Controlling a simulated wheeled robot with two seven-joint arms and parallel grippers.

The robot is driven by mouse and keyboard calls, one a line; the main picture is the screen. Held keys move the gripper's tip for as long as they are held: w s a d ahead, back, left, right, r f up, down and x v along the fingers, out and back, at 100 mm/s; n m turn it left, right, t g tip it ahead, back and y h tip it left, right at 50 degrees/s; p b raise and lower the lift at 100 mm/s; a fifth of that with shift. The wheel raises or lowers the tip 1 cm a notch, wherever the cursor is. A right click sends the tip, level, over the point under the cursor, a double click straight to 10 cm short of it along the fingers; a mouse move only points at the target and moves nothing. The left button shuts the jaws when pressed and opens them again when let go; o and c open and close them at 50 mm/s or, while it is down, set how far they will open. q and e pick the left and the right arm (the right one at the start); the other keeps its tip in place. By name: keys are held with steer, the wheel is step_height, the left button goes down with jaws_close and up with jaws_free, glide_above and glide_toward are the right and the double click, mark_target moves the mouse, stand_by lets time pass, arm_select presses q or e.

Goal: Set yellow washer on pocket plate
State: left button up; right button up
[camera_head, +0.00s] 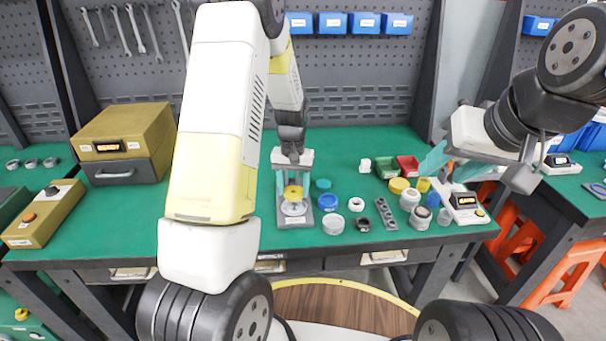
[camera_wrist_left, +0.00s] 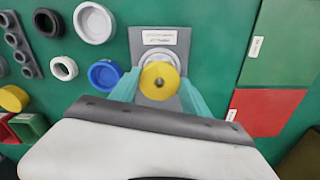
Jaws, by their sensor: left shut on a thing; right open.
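The yellow washer (camera_head: 293,192) is held between the teal fingers of my left gripper (camera_head: 292,188). In the wrist view the washer (camera_wrist_left: 171,73) sits between the fingertips of the left gripper (camera_wrist_left: 160,83), its small centre hole facing the camera. Below it is a grey plate (camera_wrist_left: 177,39) with a label and a pale round seat, which I take as the pocket plate; it also shows in the head view (camera_head: 296,222). The washer covers much of the seat; whether it touches is unclear. My right gripper (camera_head: 445,165) is open above the right side of the bench.
Blue (camera_head: 328,202), white (camera_head: 333,223) and black rings and a grey holed strip (camera_head: 386,214) lie right of the plate. Green and red bins (camera_head: 407,166) stand behind. A yellow-topped box (camera_head: 125,130) stands at the left. The green bench between is clear.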

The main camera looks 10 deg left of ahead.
mark_target(294, 192)
arm_select(q)
steer(key=shift+f, duration=0.25)
steer(key=o, duration=1.1)
steer(key=shift+c, duration=0.2)
steer(key=shift+r, duration=3.55)
